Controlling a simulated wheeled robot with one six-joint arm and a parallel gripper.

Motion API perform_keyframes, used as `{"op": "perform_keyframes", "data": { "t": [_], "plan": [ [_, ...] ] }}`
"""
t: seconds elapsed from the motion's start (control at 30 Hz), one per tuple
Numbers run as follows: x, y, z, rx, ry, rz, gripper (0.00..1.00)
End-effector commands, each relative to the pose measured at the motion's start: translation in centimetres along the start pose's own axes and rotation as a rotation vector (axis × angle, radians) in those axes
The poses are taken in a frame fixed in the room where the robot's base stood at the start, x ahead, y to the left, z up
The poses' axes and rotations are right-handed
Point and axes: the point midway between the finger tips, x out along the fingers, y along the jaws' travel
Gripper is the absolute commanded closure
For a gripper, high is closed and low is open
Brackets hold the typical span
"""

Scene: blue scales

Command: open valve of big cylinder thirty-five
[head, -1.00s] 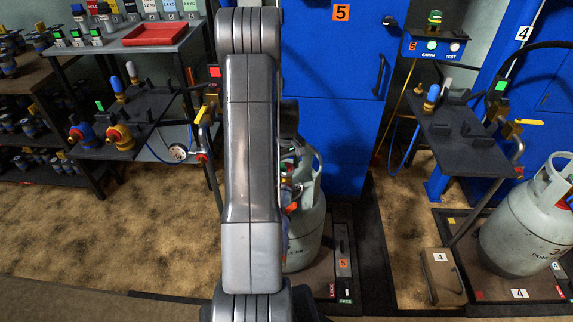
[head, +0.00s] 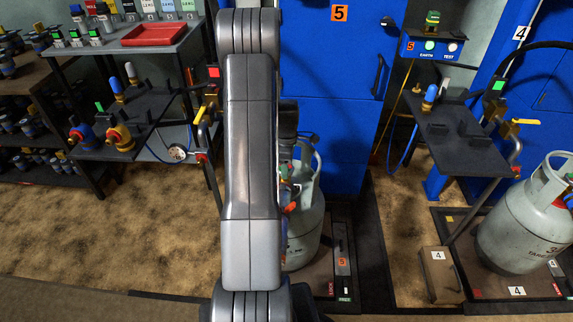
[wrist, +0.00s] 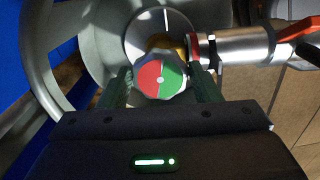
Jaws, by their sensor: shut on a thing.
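A grey-green big cylinder (head: 306,240) stands on the scale marked 5, partly hidden behind my arm in the head view. Its number cannot be read. In the wrist view its round valve knob (wrist: 160,78), half red and half green, sits between the two dark fingers of my gripper (wrist: 160,86). The gripper is shut on the knob from both sides. The cylinder's collar (wrist: 40,65) curves around at the left. A metal connector (wrist: 240,46) with a red ring joins the valve on the right. In the head view my gripper is mostly hidden behind the arm.
Another big cylinder (head: 525,225) stands on scale 4 at the right. A dark side table (head: 465,140) stands between the scales. A blue cabinet (head: 335,130) is behind the held cylinder. A table with a red tray (head: 154,35) is at the left. Bare floor lies front left.

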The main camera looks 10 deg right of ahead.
Motion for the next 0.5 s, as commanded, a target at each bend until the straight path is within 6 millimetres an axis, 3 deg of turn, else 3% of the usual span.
{"op": "perform_keyframes", "data": {
  "t": [0.5],
  "plan": [
    [-0.06,0.13,-0.01,-0.105,0.0,0.002,0.66]
  ]
}}
